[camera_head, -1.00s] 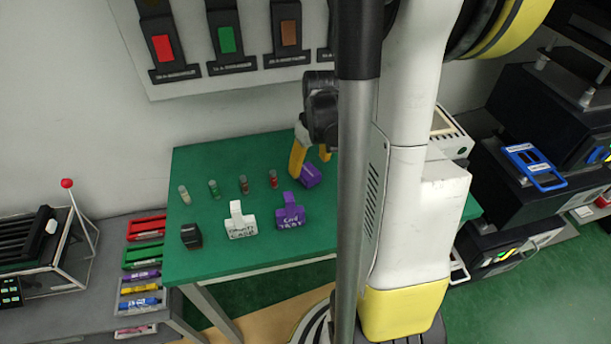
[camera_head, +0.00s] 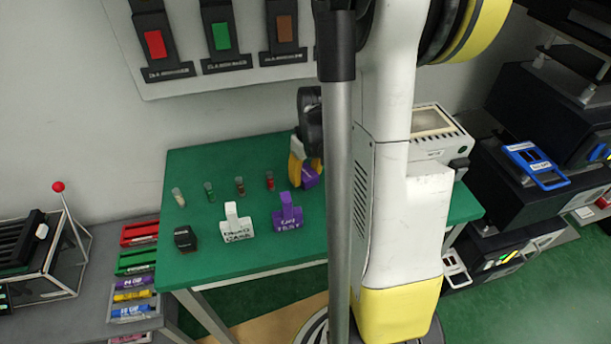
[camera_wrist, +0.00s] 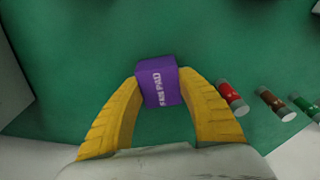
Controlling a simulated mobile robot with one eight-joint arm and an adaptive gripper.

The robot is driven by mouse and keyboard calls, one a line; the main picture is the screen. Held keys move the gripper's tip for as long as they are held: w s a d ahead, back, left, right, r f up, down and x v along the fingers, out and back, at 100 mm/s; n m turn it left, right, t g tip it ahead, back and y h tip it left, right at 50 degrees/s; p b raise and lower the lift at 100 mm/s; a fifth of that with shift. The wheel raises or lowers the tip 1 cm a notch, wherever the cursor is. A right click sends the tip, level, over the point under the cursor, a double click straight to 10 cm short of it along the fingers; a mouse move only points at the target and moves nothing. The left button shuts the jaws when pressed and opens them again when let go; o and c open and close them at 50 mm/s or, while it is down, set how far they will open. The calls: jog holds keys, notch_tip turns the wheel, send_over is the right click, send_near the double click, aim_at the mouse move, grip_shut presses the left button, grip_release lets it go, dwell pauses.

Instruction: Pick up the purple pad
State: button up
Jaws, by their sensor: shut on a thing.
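The purple pad (camera_wrist: 159,85) is a small block with white lettering that looks like "PAD". In the wrist view it sits between the yellow fingertips of my gripper (camera_wrist: 157,80), which touch it on both sides. My gripper is shut on it. In the head view my gripper (camera_head: 305,168) is over the back part of the green table, and the purple pad (camera_head: 309,180) shows partly behind the fingers and beside my arm. I cannot tell whether the pad still touches the table.
Several small vials, with a red one (camera_wrist: 232,97) closest, stand near the pad. A purple tag-like holder (camera_head: 288,214), a white one (camera_head: 237,224) and a black item (camera_head: 185,239) are on the green table (camera_head: 215,265). A white box device (camera_head: 437,128) stands behind my arm.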

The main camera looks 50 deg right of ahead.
aim_at(305, 172)
notch_tip(305, 172, up, 10)
jog(key=p, duration=0.4)
jog(key=shift+p, duration=0.3)
jog(key=o, duration=0.4)
jog(key=c, duration=0.4)
